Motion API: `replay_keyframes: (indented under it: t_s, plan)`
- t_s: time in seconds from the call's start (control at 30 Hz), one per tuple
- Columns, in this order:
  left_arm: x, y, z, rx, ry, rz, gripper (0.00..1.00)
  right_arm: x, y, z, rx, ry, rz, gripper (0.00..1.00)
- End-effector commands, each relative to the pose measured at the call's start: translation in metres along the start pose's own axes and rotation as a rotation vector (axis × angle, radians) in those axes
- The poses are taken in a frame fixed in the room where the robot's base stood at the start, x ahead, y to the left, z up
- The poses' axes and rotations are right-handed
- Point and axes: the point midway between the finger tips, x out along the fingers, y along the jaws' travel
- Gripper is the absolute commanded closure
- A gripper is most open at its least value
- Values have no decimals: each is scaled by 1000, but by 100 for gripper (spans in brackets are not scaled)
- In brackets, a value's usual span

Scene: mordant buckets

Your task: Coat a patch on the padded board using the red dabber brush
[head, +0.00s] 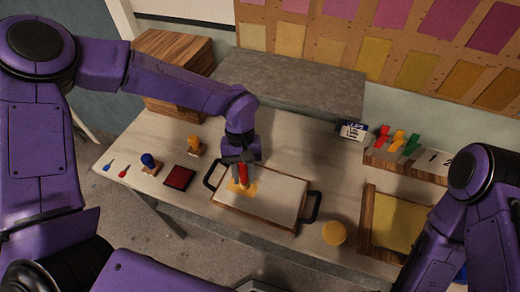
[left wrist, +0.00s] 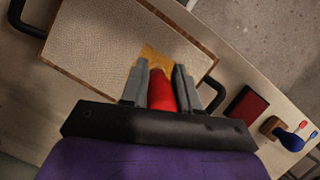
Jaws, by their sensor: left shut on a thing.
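The padded board (head: 275,199) lies on the table, a pale textured top with a wooden rim and black handles at both ends. My left gripper (head: 241,172) is over its left part, shut on the red dabber brush (head: 243,174). In the left wrist view the brush (left wrist: 161,92) stands between the two grey fingers (left wrist: 160,88), its lower end over a yellow-orange patch (left wrist: 154,56) on the board. I cannot tell whether the tip touches the pad. The patch also shows in the head view (head: 236,187). My right arm shows at the right; its gripper is out of view.
Left of the board are a dark red pad (head: 179,177), a blue-knobbed stamp (head: 150,163), an orange-knobbed stamp (head: 194,146) and small blue and red items. A yellow disc (head: 334,232) and a wooden tray (head: 367,222) are to the right. Colored clips (head: 398,140) stand behind.

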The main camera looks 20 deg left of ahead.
Motion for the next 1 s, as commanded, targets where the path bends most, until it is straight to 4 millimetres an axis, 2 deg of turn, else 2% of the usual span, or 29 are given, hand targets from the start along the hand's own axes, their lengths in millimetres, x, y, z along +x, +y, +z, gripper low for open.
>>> replay_keyframes:
  t_s: [0.03,0.3,0.37,0.4,1.0]
  plan:
    - [-3,-4,0,0,-2,0,100,-6,1,-3,0,0,0,57]
    - [-6,-23,-9,6,0,-2,100,-21,2,-9,0,0,0,57]
    - [-12,-22,-7,7,2,-1,100,-20,2,-8,0,0,0,57]
    - [-21,-22,-4,7,4,0,100,-20,2,-8,0,0,0,57]
    - [-69,-22,15,6,1,-2,100,-21,2,-8,0,0,0,57]
